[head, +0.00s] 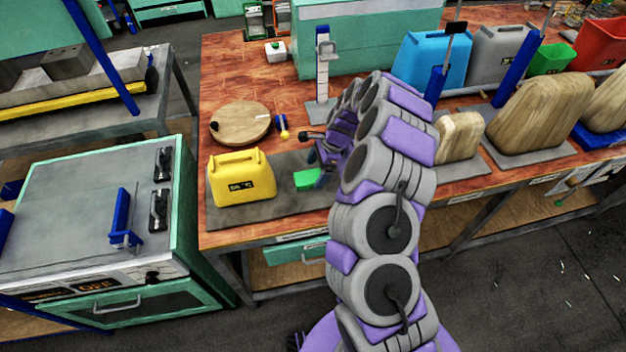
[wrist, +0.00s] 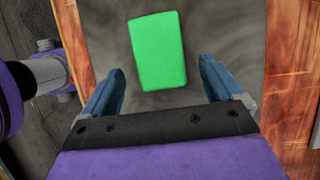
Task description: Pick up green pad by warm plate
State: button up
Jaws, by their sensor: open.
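The green pad (head: 307,179) lies flat on a dark grey mat (head: 245,216) on the wooden workbench. In the wrist view the green pad (wrist: 157,51) is a bright rounded block just ahead of my fingertips, slightly left of the middle between them. My gripper (wrist: 162,75) is open and empty, with one blue finger on each side. In the head view my gripper (head: 318,168) is just right of the pad and partly hidden by my arm. A yellow jug-shaped block (head: 240,178) with a small temperature display stands on the same mat, left of the pad.
A blue-and-white post (head: 322,65) stands farther back. Blue (head: 430,60) and grey jugs, plus wooden blocks (head: 540,112), stand to the right. A green-sided machine (head: 95,215) is at left.

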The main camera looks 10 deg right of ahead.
aim_at(309, 176)
jog(key=a+f, duration=0.2)
jog(key=a, duration=0.1)
jog(key=shift+a+f+b, duration=0.3)
jog(key=shift+d, duration=1.4)
jog(key=c, duration=0.4)
jog(key=shift+a, duration=1.2)
jog(key=c, duration=0.7)
jog(key=shift+d+r, duration=0.1)
jog(key=shift+d, duration=0.4)
jog(key=shift+d+r, duration=0.4)
jog(key=shift+d, duration=0.05)
jog(key=r+p, duration=0.2)
jog(key=r, duration=0.1)
jog(key=shift+s+a, duration=0.2)
jog(key=s+d+p, duration=0.1)
jog(key=s+d, duration=0.1)
jog(key=s, duration=0.1)
jog(key=s+d, duration=0.3)
jog(key=s, duration=0.1)
jog(key=s+d+r+p, duration=0.1)
jog(key=s+d, duration=0.2)
jog(key=s, duration=0.1)
jog(key=shift+d+p, duration=0.2)
jog(key=shift+p, duration=0.1)
jog(key=shift+s+r, duration=0.1)
jog(key=shift+s, duration=0.65)
